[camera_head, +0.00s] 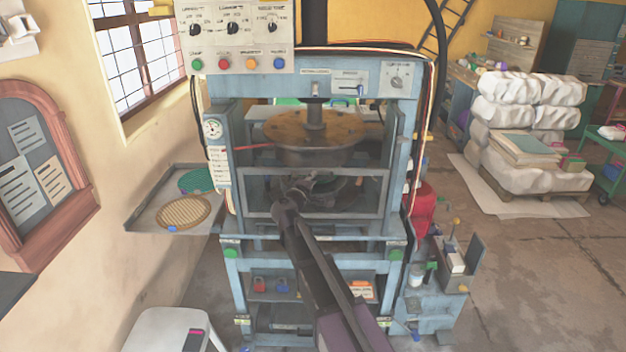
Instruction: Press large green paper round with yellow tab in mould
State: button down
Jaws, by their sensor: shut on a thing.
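The blue press (400,85) stands in front of me, with a round brown upper plate (285,128) raised on a central ram. Below it is a dark mould area, where a dark greenish round patch (345,190) shows partly behind my gripper. I cannot tell whether it is paper, and no yellow tab shows. My gripper (308,188) is at the press opening, at the grey guard frame (262,172). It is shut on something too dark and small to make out. A green round (197,180) lies on the side tray (150,215) at left.
A tan woven round (183,212) with a blue tab lies on the same tray. The control panel (235,35) hangs above the press at upper left. A white stool (170,330) stands at lower left. A small side stand (455,275) is at right, with open floor beyond.

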notch_tip(320, 180, up, 17)
jog(key=p, duration=1.6)
jog(key=shift+r, duration=0.1)
jog(key=c, duration=0.7)
grip_release()
jog(key=shift+s+a, duration=0.1)
jog(key=shift+s, duration=0.05)
jog(key=v, duration=1.1)
jog(key=shift+s+a, duration=0.2)
jog(key=shift+s, duration=0.1)
